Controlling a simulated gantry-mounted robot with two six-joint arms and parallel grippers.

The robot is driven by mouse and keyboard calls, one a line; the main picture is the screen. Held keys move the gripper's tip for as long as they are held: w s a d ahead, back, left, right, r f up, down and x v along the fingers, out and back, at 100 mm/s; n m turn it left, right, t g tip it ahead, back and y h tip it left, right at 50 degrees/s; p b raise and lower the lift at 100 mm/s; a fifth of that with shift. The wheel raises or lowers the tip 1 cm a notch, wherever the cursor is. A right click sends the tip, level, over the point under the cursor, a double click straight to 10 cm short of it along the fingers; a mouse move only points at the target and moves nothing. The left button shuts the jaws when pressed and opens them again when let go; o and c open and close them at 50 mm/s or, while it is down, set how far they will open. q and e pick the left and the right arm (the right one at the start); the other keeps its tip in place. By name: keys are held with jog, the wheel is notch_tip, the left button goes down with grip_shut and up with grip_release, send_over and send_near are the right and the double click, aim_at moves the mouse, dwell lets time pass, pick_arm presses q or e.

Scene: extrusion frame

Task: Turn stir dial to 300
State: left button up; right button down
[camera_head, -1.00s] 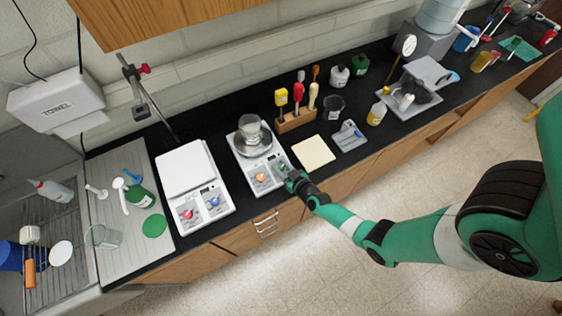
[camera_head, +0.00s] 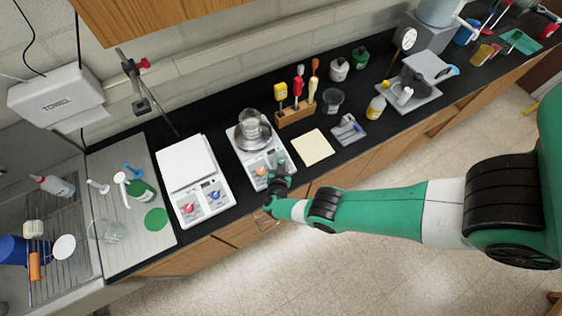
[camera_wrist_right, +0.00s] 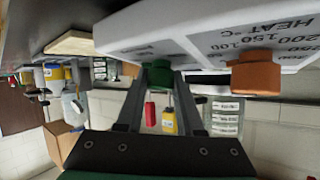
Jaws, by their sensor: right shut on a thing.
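The stirring hot plate (camera_head: 246,162) stands on the black bench with a glass beaker (camera_head: 253,126) on its round plate. Its orange dial (camera_head: 261,171) is on the front panel, and in the right wrist view this orange dial (camera_wrist_right: 255,74) sits beside the printed HEAT scale. A green dial (camera_wrist_right: 158,72) sits next to it on the panel. My right gripper (camera_head: 281,167) is at the panel's right end and hides the green dial in the head view. In the wrist view the right gripper's fingertips (camera_wrist_right: 158,80) are shut on the green dial. Its pointer setting is not readable.
A second white hot plate (camera_head: 184,163) with red and blue dials stands just left. A cream pad (camera_head: 313,148) and a wooden tool rack (camera_head: 296,115) are to the right and behind. A grey drainboard (camera_head: 110,210) lies far left.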

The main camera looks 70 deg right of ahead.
jog(key=shift+m+g+b, duration=0.4)
jog(key=shift+m+g, duration=0.4)
jog(key=c, duration=0.5)
grip_release()
jog(key=shift+c, duration=0.2)
jog(key=shift+a+r, duration=0.2)
jog(key=p+v, duration=0.5)
jog(key=v, duration=0.6)
